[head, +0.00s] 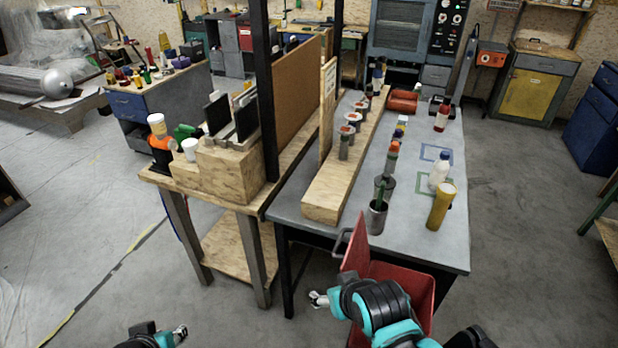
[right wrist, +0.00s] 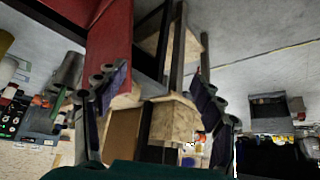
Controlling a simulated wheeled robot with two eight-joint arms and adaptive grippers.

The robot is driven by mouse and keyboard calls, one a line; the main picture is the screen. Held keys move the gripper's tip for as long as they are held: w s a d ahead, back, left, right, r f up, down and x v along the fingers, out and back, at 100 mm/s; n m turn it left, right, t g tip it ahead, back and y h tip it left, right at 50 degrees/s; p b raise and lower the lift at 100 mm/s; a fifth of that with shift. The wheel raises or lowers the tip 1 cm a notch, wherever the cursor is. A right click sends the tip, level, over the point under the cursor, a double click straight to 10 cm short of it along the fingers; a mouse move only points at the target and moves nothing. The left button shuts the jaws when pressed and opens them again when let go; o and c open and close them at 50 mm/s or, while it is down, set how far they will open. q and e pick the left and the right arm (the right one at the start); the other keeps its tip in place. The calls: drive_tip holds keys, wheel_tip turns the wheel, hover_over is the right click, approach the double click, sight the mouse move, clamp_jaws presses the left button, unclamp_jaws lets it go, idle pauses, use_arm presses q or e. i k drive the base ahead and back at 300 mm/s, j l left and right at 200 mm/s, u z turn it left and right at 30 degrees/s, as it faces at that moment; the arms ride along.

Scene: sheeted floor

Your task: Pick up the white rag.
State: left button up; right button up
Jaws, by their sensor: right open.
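I cannot make out a white rag in either view. My right gripper (head: 319,299) is open and empty, in front of the grey table's near end and just left of the red bin (head: 354,245). In the right wrist view its spread fingers (right wrist: 160,95) have nothing between them, with the table legs and wooden stand beyond. My left gripper (head: 180,334) is low at the bottom edge, over bare floor; its jaws are too small to judge.
The floor (head: 110,240) at left is open.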

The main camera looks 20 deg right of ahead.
sight(403, 120)
drive_tip(key=i+j, duration=0.2)
drive_tip(key=j, duration=0.15)
drive_tip(key=i+j, duration=0.2)
drive_tip(key=j, duration=0.2)
drive_tip(key=i+j, duration=0.2)
drive_tip(key=j, duration=0.15)
drive_tip(key=z, duration=0.45)
drive_tip(key=j+z, duration=0.15)
drive_tip(key=z, duration=0.3)
drive_tip(key=j+z, duration=0.1)
drive_tip(key=z, duration=0.35)
drive_tip(key=j+z, duration=0.15)
drive_tip(key=z, duration=0.3)
drive_tip(key=j+z, duration=0.1)
drive_tip(key=z, duration=0.35)
drive_tip(key=i, duration=0.05)
